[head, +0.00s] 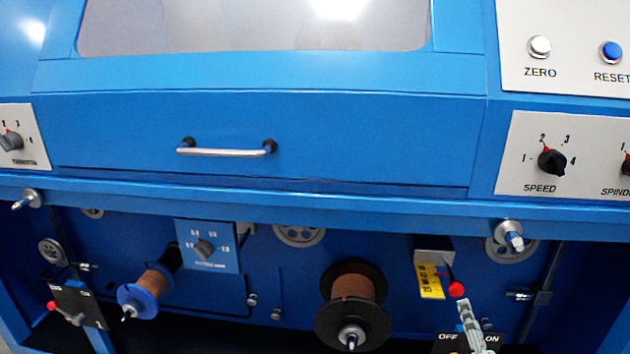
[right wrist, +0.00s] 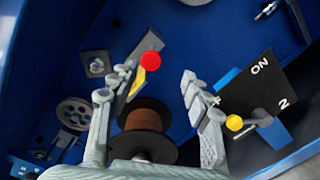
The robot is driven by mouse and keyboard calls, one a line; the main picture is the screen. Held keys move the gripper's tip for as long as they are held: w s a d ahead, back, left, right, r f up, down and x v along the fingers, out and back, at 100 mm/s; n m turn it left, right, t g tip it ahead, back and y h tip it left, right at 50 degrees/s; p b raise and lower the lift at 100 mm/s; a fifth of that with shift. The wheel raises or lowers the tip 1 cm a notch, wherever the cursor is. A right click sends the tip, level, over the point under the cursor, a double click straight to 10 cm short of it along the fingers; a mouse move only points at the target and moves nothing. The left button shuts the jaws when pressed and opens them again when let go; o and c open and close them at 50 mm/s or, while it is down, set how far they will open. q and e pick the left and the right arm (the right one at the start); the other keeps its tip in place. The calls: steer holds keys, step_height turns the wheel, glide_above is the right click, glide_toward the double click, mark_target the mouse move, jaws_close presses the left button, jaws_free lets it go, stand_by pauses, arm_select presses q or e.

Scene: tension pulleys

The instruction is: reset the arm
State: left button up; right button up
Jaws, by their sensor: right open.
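A red ball knob (head: 456,289) sits at the end of a thin dark lever arm, below a grey housing (head: 433,250) with a yellow marked scale plate (head: 430,281). In the right wrist view the red knob (right wrist: 152,58) shows in the gap between my right gripper's fingertips (right wrist: 155,73), nearer the left finger; contact cannot be told. Part of the yellow plate (right wrist: 138,82) shows below it. In the head view my right gripper (head: 466,314) is just below and right of the knob, open and empty. My left gripper is not in view.
A copper-wound spool (head: 352,300) stands left of the knob. A black OFF/ON panel (head: 488,339) lies beside my right gripper; its yellow knob (right wrist: 234,122) is close to the right finger. The blue cabinet ledge (head: 300,195) overhangs above, with a metal peg (head: 511,236) sticking out.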

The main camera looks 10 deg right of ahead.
steer(key=s+d+f+m+g+h+p, duration=0.2)
steer(key=s+f+m+g, duration=0.55)
steer(key=m, duration=0.45)
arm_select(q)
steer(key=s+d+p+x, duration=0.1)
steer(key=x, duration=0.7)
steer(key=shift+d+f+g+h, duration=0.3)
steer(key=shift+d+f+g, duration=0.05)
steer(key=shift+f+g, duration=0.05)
arm_select(e)
steer(key=s+a+f+m+g+y, duration=0.5)
steer(key=s+a+f, duration=0.5)
steer(key=s+a, duration=0.2)
steer(key=shift+s+m+g+y, duration=0.4)
steer(key=shift+s+m+g, duration=0.25)
steer(key=shift+s+m, duration=0.45)
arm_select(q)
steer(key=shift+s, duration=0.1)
